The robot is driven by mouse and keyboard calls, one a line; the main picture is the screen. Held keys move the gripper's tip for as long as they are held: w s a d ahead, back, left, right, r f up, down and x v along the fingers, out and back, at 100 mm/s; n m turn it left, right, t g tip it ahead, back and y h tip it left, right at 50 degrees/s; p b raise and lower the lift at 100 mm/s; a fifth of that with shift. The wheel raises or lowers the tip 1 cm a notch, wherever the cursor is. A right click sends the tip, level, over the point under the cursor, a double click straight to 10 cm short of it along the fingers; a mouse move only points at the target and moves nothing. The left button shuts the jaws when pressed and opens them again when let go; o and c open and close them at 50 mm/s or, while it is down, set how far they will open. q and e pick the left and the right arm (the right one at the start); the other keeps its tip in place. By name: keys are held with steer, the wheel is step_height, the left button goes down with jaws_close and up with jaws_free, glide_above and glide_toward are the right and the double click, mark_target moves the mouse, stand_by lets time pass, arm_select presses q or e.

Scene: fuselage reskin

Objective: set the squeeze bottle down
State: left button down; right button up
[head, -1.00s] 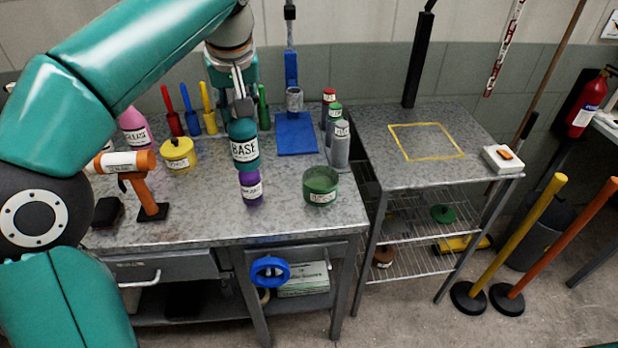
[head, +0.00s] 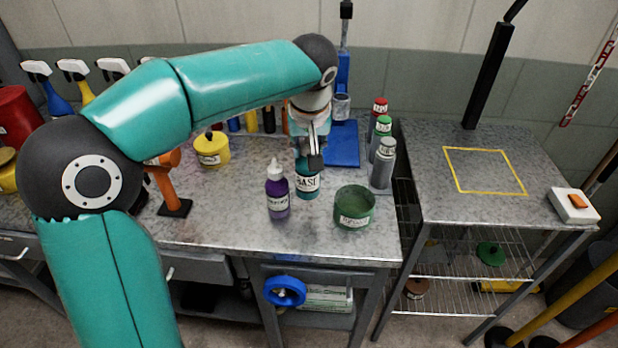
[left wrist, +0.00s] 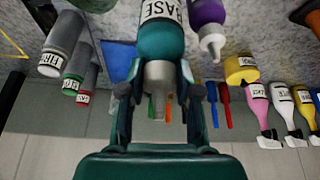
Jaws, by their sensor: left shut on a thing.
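My left gripper (head: 314,157) is shut on a teal squeeze bottle (head: 307,183) labelled BASE, holding it by its grey upper part. The bottle is upright over the metal workbench (head: 235,215), between a purple bottle (head: 277,198) and a green tin (head: 354,208). I cannot tell whether its base touches the bench. In the left wrist view the BASE bottle (left wrist: 166,38) sits between the fingers (left wrist: 158,92), with the purple bottle beside it. A yellow outlined square (head: 485,170) lies empty on the right-hand table. My right gripper is out of view.
Several cans (head: 383,162) stand behind the green tin, near a blue mat (head: 343,145). An orange tool (head: 166,185) and a yellow pot (head: 211,149) stand to the left. A white box (head: 574,205) sits at the right table's edge. Bench front has some bare room.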

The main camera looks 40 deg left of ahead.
mark_target(307, 174)
arm_select(q)
steer(key=f, duration=0.2)
steer(key=shift+s+a+f, duration=0.1)
steer(key=shift+s+f, duration=0.1)
steer(key=shift+f, duration=0.1)
steer(key=shift+w+f, duration=0.1)
steer(key=shift+f, duration=2.3)
steer(key=c, duration=1.3)
jaws_free()
steer(key=shift+f, duration=0.1)
steer(key=o, duration=0.5)
